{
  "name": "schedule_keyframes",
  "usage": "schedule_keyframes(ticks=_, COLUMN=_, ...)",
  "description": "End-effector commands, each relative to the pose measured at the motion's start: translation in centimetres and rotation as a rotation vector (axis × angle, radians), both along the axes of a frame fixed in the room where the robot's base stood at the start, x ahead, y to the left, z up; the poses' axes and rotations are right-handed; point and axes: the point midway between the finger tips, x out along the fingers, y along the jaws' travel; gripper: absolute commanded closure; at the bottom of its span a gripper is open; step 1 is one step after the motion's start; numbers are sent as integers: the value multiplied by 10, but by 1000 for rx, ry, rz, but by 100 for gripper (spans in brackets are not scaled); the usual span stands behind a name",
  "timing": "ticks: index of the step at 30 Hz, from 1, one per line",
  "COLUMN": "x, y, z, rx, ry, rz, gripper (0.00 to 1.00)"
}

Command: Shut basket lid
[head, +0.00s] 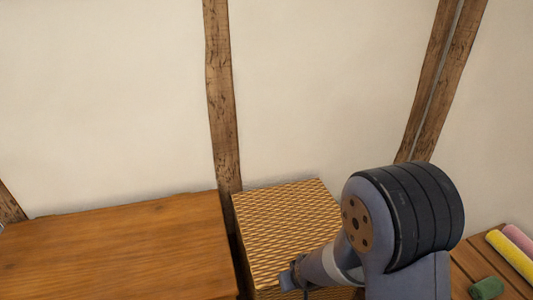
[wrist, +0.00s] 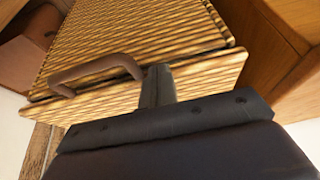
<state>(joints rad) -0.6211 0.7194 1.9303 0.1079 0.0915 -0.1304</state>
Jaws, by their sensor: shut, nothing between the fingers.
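The woven straw basket (head: 250,262) stands against the wall in the head view, with its lid (head: 285,215) lying flat or nearly flat on top. In the wrist view the woven basket (wrist: 130,40) fills the upper part, with a dark seam along the lid edge (wrist: 205,80). A brown curved handle (wrist: 100,66) crosses near that seam. My gripper (wrist: 157,75) is shut and empty, its fingertips at the woven edge beside the handle. I cannot tell whether they touch. In the head view my gripper (head: 290,281) is at the basket's near side, partly hidden by my arm.
A wooden chest or table top (head: 115,248) stands left of the basket. At the right, a slatted wooden surface (head: 468,268) holds a yellow roll (head: 511,257), a pink roll (head: 518,238) and a green object (head: 486,288). The plaster wall (head: 310,90) rises close behind.

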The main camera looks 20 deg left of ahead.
Motion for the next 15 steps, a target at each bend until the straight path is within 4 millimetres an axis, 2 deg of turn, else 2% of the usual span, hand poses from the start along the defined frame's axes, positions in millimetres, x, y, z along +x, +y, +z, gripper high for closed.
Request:
schedule_keyframes(ticks=1, x=0, y=0, z=-11, rx=0, ry=0, rz=0, gripper=100)
schedule_keyframes(ticks=6, x=-1, y=0, z=-21, rx=0, ry=0, rz=0, gripper=100)
schedule_keyframes(ticks=15, x=0, y=0, z=-25, rx=0, ry=0, rz=0, gripper=100)
